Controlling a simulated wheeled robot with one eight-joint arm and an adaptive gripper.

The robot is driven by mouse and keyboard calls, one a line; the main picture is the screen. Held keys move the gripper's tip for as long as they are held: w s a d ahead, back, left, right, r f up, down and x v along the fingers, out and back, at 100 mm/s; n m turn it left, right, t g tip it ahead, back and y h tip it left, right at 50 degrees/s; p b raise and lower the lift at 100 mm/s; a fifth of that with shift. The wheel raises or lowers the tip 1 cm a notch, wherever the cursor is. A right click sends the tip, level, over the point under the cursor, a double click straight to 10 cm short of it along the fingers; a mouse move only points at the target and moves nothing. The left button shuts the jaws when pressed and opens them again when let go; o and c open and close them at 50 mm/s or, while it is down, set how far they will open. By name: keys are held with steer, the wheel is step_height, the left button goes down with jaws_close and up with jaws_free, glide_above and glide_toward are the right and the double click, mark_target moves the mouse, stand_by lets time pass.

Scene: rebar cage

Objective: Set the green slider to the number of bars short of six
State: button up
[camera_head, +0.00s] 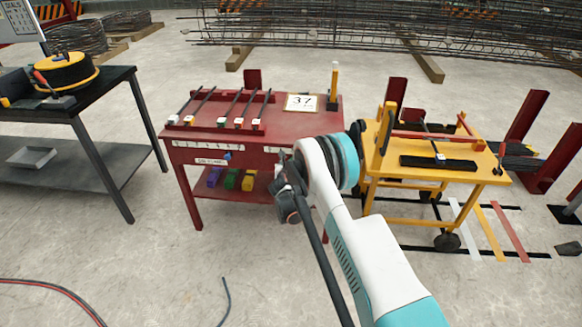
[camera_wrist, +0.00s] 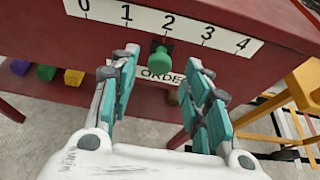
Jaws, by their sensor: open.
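The green slider (camera_wrist: 160,54) is a round knob on the red table's front. In the wrist view it sits below the scale strip (camera_wrist: 187,28), about under the 2, slightly to its left. My gripper (camera_wrist: 161,58) is open, with one finger on each side of the knob and gaps between; contact is not visible. In the head view my gripper (camera_head: 283,175) is at the table front, and the green slider cannot be made out. Several dark bars (camera_head: 232,105) with pale and orange ends lie in the rack on the red table (camera_head: 320,127), with a wider gap after the second from left.
A yellow cart (camera_head: 390,165) is close on the right, a dark bench (camera_head: 100,90) left. Floor in front is mostly clear.

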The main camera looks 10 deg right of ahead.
steer(key=x, duration=0.3)
steer(key=shift+w+b, duration=0.2)
steer(key=shift+b, duration=0.2)
